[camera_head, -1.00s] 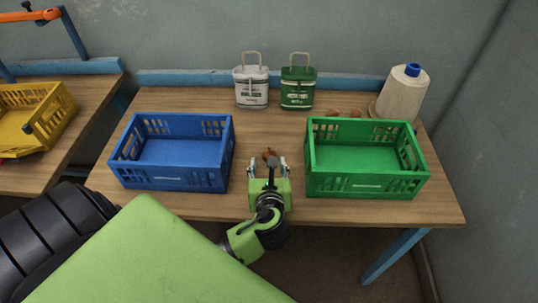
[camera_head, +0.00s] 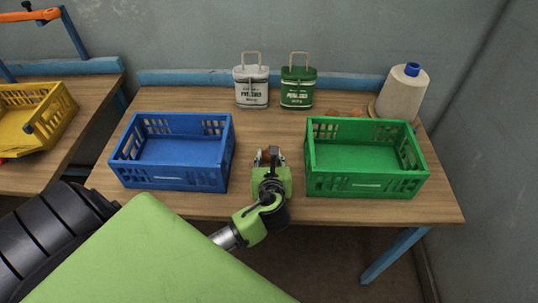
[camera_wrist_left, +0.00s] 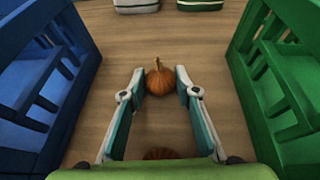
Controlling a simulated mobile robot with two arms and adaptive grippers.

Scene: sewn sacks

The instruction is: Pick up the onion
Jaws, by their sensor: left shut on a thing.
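The onion (camera_wrist_left: 159,82) is small, round and orange-brown with a short stem. In the left wrist view it sits between the fingertips of my left gripper (camera_wrist_left: 160,76), which is shut on it. In the head view my left gripper (camera_head: 270,155) is low over the table between the two crates, and its fingers largely hide the onion. A second orange-brown round thing (camera_wrist_left: 160,153), like another onion, shows partly in the left wrist view, nearer the palm and cut off by the gripper body. My right gripper is not in view.
A blue crate (camera_head: 172,184) stands left of the gripper and a green crate (camera_head: 368,188) right, both looking empty. Table between is clear.

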